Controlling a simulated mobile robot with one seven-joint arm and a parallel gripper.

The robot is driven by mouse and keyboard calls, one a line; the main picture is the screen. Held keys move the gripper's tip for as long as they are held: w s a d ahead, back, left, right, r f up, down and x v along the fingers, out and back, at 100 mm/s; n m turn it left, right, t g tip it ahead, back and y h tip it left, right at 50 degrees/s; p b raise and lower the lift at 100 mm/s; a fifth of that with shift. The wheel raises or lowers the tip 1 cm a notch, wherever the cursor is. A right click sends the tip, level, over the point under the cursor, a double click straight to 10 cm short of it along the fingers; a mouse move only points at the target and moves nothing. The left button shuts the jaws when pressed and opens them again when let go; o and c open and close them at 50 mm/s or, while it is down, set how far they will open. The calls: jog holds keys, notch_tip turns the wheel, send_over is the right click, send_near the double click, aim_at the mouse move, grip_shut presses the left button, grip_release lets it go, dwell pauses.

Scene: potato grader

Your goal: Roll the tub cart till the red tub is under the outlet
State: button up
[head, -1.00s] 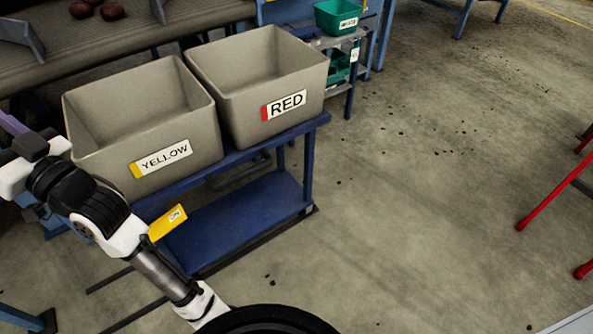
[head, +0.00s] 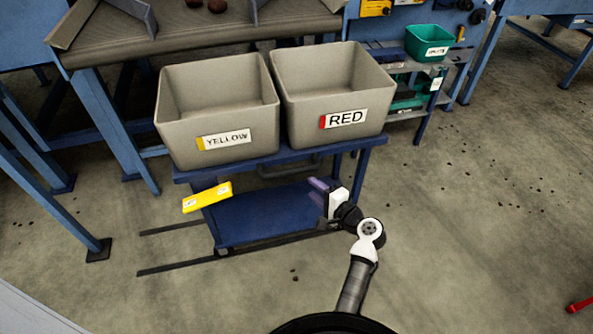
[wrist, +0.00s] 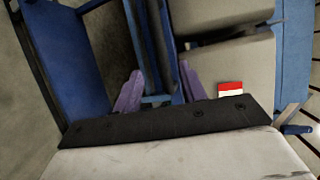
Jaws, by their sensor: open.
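The blue tub cart (head: 245,219) stands in front of the grader and carries two grey tubs. The yellow tub (head: 217,108), labelled YELLOW, is on the left. The red tub (head: 333,95), labelled RED, is on the right. A dark loop handle (head: 289,171) shows under the cart top. My gripper (head: 320,190) is in front of the cart's right part, below the top; its purple fingers are apart. In the wrist view my gripper (wrist: 160,88) has a blue bar of the cart between or beyond the fingers; contact cannot be told. I cannot clearly pick out the outlet.
The grader belt (head: 200,30) runs behind the tubs, with blue legs (head: 112,125) at left. A yellow tag (head: 207,197) is at the cart's front left. Dark rails (head: 178,266) lie on the floor. A green bin (head: 428,43) stands behind right. The right floor is mostly clear.

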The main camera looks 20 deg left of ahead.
aim_at(294, 173)
jog(key=p+x, duration=0.1)
jog(key=x, duration=1.1)
jog(key=shift+r, duration=0.1)
jog(key=shift+d, duration=0.1)
grip_shut()
